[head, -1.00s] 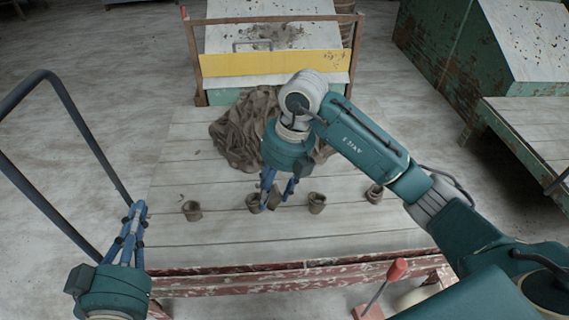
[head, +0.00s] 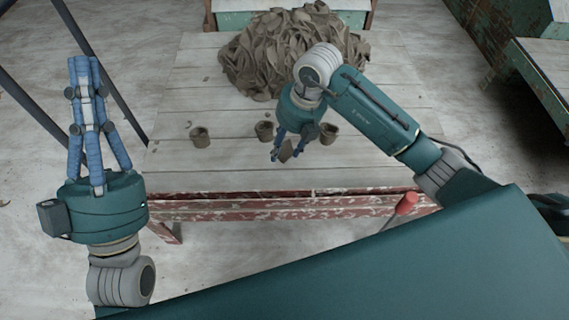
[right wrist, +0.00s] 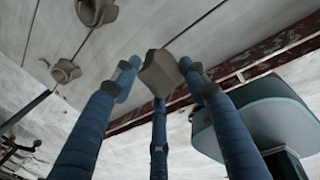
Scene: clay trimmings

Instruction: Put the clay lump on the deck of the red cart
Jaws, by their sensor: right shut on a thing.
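My right gripper (head: 286,152) is shut on a small grey-brown clay lump (head: 288,148), above the near part of a planked deck (head: 230,175) with a chipped red frame. The right wrist view shows the blocky lump (right wrist: 160,73) pinched between the blue fingertips. I take this red-framed deck as the red cart, but its wheels do not show. My left gripper (head: 84,62) is empty, off the deck's left side, its fingers pointing up and close together. I cannot tell if they are fully shut.
A heap of clay trimmings (head: 265,60) lies at the deck's back. A red-handled lever (head: 406,203) rises at the front right. A dark tube rail (head: 93,62) stands on the left. A green bench (head: 545,62) is far right.

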